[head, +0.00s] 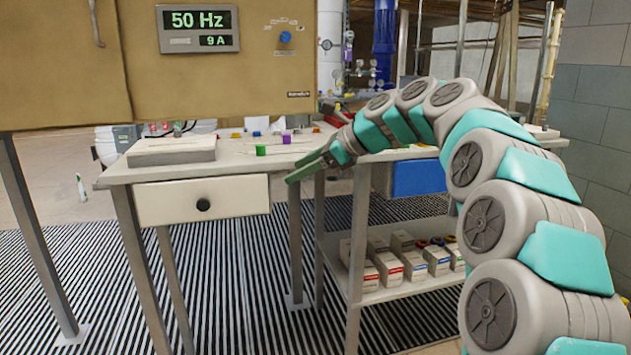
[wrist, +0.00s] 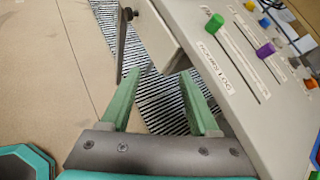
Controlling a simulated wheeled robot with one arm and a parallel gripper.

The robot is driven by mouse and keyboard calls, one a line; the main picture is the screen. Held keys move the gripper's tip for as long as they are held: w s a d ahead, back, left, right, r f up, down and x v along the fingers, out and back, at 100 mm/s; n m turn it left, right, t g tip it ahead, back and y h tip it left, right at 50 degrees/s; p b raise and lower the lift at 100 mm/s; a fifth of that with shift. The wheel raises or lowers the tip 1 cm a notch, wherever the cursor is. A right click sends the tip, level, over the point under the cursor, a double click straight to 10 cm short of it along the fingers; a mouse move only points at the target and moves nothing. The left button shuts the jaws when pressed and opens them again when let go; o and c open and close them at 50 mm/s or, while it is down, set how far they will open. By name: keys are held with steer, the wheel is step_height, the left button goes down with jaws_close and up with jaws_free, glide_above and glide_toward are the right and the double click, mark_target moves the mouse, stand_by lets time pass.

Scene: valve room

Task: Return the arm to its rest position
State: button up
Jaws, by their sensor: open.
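My arm (head: 497,196) curves in from the right of the head view and reaches left to the workbench. My gripper (head: 307,172) is at the bench's front edge, with its green fingers apart. In the wrist view my gripper (wrist: 160,100) also shows open, with nothing between the fingers but the striped floor behind. The right finger appears close to the bench edge; I cannot tell whether it touches.
The workbench (head: 235,163) carries sliders with green (head: 261,150) and purple (head: 286,139) knobs. A white drawer (head: 202,200) sits under its left part. A shelf (head: 385,293) below holds several small boxes. A grey block wall (head: 598,130) stands at right. Striped floor (head: 240,270) lies in front.

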steer(key=s+d+f+n+g+h, duration=0.2)
steer(key=s+d+f+n, duration=0.4)
steer(key=s, duration=0.9)
steer(key=s+d+f+n+g+h, duration=0.2)
steer(key=s+d+f+n+h, duration=0.3)
steer(key=s+f, duration=0.8)
steer(key=s+d+f+n+g+h, duration=0.2)
steer(key=s+d+f+n, duration=0.5)
steer(key=s, duration=1.2)
step_height(320, 180, down, 3)
steer(key=shift+f+n+g+h, duration=0.1)
steer(key=shift+n+g+h, duration=0.3)
steer(key=shift+n+h, duration=0.45)
